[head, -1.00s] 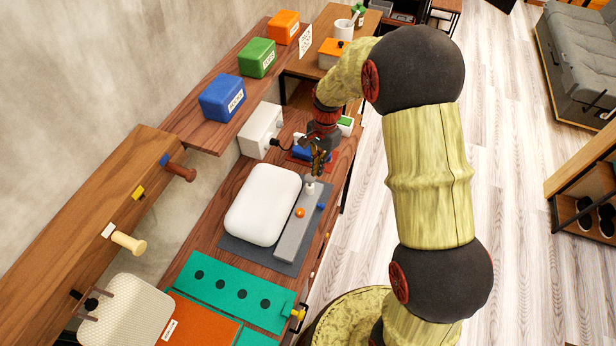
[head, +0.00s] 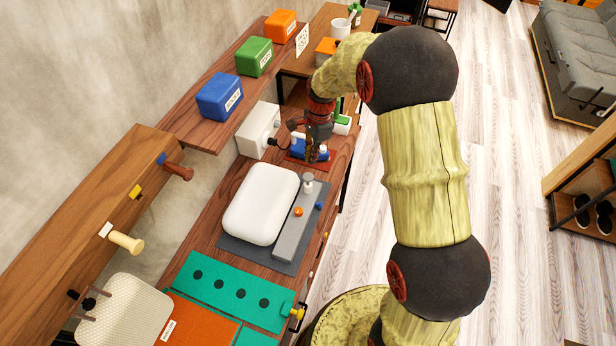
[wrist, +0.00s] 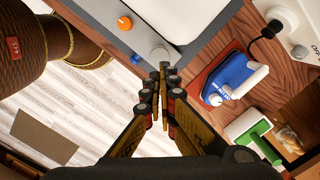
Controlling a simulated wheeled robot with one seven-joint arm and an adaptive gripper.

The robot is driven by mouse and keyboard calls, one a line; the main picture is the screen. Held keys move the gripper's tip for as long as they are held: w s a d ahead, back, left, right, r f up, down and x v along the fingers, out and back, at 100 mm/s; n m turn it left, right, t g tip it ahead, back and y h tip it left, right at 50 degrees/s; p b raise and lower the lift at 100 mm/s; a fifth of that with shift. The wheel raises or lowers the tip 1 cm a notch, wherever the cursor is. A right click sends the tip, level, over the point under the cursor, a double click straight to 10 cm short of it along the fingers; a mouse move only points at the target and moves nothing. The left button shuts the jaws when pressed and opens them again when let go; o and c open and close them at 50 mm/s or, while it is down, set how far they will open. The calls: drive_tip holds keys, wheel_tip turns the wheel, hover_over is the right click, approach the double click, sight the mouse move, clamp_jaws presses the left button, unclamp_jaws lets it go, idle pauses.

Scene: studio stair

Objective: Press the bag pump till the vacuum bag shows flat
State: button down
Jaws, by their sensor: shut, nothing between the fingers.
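The vacuum bag (head: 262,204) is white, rounded and puffed up. It lies on a dark grey mat (head: 232,243) on the wooden bench, and its edge shows in the wrist view (wrist: 180,15). The bag pump (head: 291,236) is a grey bar along the bag's right side. It carries an orange knob (head: 298,212), a blue knob (head: 319,205) and, at its far end, a round grey plunger (head: 308,177). The plunger also shows in the wrist view (wrist: 159,55), just beyond my fingertips. My gripper (head: 313,158) is shut and empty, just past the pump's far end and apart from the plunger.
A blue iron (head: 323,154) on a red pad stands close by my gripper. A white machine (head: 257,129) is behind it, and a green-and-white item (head: 342,125) is further back. A teal strip (head: 232,291) lies in front. A shelf with coloured boxes (head: 220,97) overhangs the left.

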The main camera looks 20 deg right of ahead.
sight(310, 176)
drive_tip(key=shift+a+f+b, duration=0.15)
drive_tip(key=shift+f+b, duration=1)
drive_tip(key=shift+f, duration=0.5)
drive_tip(key=shift+a+f+b, duration=0.15)
drive_tip(key=shift+f+b, duration=0.95)
drive_tip(key=shift+f, duration=0.55)
drive_tip(key=shift+s+f, duration=0.1)
